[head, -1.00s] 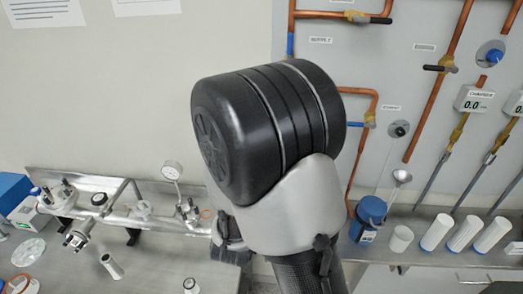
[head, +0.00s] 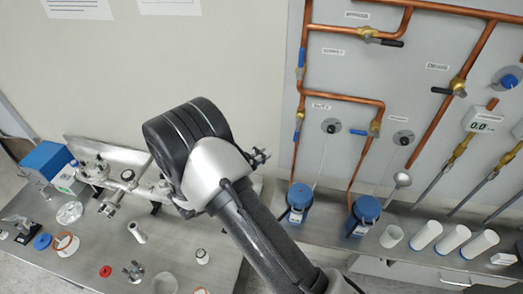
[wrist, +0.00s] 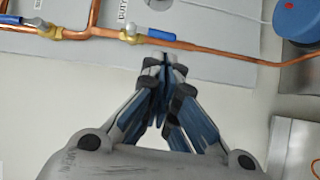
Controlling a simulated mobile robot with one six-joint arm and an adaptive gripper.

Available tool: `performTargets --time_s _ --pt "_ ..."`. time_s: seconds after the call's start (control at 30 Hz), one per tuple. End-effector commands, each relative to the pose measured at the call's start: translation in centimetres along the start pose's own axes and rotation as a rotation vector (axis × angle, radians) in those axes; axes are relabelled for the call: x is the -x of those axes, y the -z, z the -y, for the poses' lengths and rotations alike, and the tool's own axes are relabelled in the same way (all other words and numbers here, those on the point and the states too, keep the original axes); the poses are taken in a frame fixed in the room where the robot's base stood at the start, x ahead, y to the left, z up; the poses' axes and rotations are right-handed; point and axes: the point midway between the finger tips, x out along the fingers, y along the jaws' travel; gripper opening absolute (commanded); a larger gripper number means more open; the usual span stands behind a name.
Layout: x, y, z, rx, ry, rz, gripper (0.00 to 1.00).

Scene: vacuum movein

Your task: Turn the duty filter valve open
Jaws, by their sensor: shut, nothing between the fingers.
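The duty filter valve (head: 298,128) sits on a vertical copper pipe beside a label reading "DUTY". Its blue handle lies roughly parallel to the pipe; it also shows in the wrist view (wrist: 143,13). Below it the pipe runs to a blue filter housing (head: 298,200), partly seen in the wrist view (wrist: 300,18). My gripper (head: 260,157) is left of the pipe, slightly below the valve in the head view, apart from it. In the wrist view my gripper (wrist: 163,60) has its fingers together and empty, with the tips just short of the pipe in the picture.
A supply valve (head: 301,60) with a blue handle is above on the same pipe. A valve to the right (head: 374,128) has its blue handle across its pipe. A second blue housing (head: 365,212) stands below it. A steel bench (head: 120,238) carries fittings.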

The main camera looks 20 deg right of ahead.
Motion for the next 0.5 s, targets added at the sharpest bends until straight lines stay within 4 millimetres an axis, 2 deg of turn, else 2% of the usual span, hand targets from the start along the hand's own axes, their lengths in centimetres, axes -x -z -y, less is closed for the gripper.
performTargets --time_s 0.1,0.3,0.5 --pt "-2.9 -0.1 0.0 -0.001 0.001 0.005 0.00" --pt "-7.0 -0.1 0.0 -0.001 0.001 0.004 0.00" --pt "-9.8 0.0 -0.1 -0.002 0.000 0.001 0.00"
